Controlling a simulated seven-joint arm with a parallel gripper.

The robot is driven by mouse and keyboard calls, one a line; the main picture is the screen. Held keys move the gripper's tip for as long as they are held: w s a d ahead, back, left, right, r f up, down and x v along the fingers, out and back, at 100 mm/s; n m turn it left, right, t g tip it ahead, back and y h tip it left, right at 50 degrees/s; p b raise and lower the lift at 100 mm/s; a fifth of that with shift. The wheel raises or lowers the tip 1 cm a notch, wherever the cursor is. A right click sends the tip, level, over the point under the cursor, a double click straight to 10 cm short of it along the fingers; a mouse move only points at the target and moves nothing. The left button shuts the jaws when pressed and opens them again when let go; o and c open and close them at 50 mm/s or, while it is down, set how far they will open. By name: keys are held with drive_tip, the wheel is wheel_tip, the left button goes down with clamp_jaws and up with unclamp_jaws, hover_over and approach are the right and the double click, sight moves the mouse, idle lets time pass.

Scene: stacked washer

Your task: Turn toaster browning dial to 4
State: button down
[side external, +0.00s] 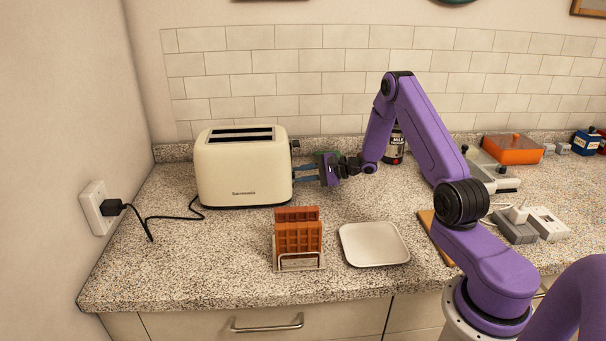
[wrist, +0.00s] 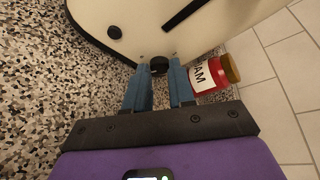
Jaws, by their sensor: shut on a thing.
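The cream toaster (side external: 243,170) stands upright at the left of the counter, with two slots on top. In the wrist view its end face (wrist: 115,50) fills the upper part. The black browning dial (wrist: 159,66) sits on that end, between the blue fingertips of my gripper (wrist: 158,78). The fingers are closed on the dial's sides. In the side view my gripper (side external: 305,174) reaches the toaster's right end from the right, and the dial is hidden there. The dial's numbers and pointer are too small to read.
A jam jar (wrist: 210,76) stands close beside the fingers. A toast rack (side external: 299,262) with brown slices and a pale square plate (side external: 374,243) are in front. A black cord (side external: 170,217) runs to the wall outlet (side external: 95,208). A black lever (side external: 295,145) juts from the toaster's right end.

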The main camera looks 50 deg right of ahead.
drive_tip(key=shift+n, duration=0.4)
drive_tip(key=shift+s+f+t, duration=0.1)
drive_tip(key=shift+t, duration=0.2)
drive_tip(key=c, duration=1)
unclamp_jaws()
drive_tip(key=shift+o, duration=0.2)
drive_tip(key=v, duration=1.7)
drive_tip(key=shift+s+r, duration=0.2)
drive_tip(key=shift+r, duration=0.05)
